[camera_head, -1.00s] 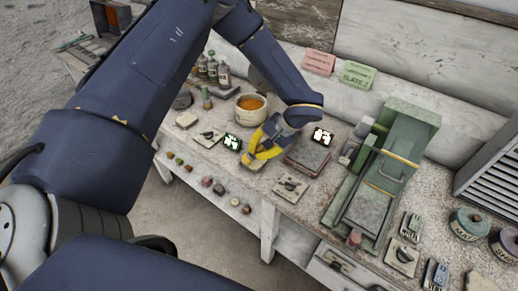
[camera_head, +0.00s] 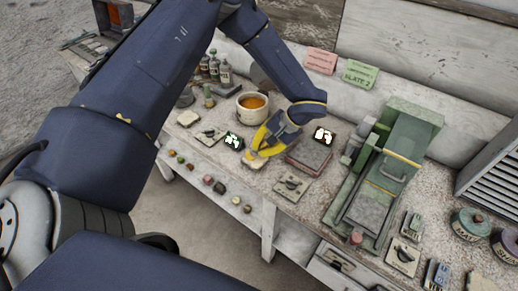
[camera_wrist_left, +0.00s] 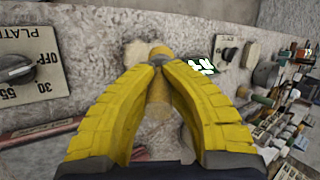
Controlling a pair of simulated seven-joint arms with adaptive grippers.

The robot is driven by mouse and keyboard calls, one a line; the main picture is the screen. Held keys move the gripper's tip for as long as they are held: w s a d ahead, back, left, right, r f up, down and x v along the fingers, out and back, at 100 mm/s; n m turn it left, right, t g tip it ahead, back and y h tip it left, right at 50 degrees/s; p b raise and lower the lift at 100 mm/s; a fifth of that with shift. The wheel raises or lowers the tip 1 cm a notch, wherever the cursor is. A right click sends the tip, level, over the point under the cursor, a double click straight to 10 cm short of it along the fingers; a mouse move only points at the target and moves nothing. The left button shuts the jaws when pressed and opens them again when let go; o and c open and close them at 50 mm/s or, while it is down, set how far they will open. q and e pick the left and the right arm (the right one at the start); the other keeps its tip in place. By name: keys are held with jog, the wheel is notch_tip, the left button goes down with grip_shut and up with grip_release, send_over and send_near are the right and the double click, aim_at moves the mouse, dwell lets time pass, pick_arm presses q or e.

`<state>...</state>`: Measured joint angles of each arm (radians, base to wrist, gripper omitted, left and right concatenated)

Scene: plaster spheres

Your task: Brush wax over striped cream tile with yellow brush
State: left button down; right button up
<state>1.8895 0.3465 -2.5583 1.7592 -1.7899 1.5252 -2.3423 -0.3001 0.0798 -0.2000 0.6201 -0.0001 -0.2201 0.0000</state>
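My left gripper (camera_head: 254,151), with yellow fingers, points down at the bench over a small cream tile (camera_head: 256,163). In the left wrist view its fingertips (camera_wrist_left: 159,64) close on a yellow cylinder, which looks like the yellow brush (camera_wrist_left: 158,92). The brush's end is at or just beside the cream tile (camera_wrist_left: 136,53); I cannot tell if they touch. The tile's stripes are too small to make out. A bowl of amber liquid (camera_head: 253,103), likely the wax, stands behind the gripper. My right gripper is out of view.
A lit display (camera_head: 233,141) and a dial plate (camera_head: 209,135) lie left of the gripper. A reddish box (camera_head: 309,156) and another dial plate (camera_head: 292,185) are to its right. A green press (camera_head: 400,140) stands farther right. Several small spheres rest on a lower shelf.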

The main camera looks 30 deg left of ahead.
pick_arm(q)
jog(key=shift+w+d+f, duration=0.1)
jog(key=shift+w, duration=0.75)
jog(key=shift+s, duration=0.1)
jog(key=shift+s+a, duration=0.2)
jog(key=shift+s, duration=1.5)
jog(key=shift+w+d, duration=0.2)
jog(key=shift+w, duration=1.65)
jog(key=shift+s, duration=0.1)
jog(key=shift+s+a+r, duration=0.1)
jog(key=shift+s+r, duration=0.65)
jog(key=shift+s, duration=0.1)
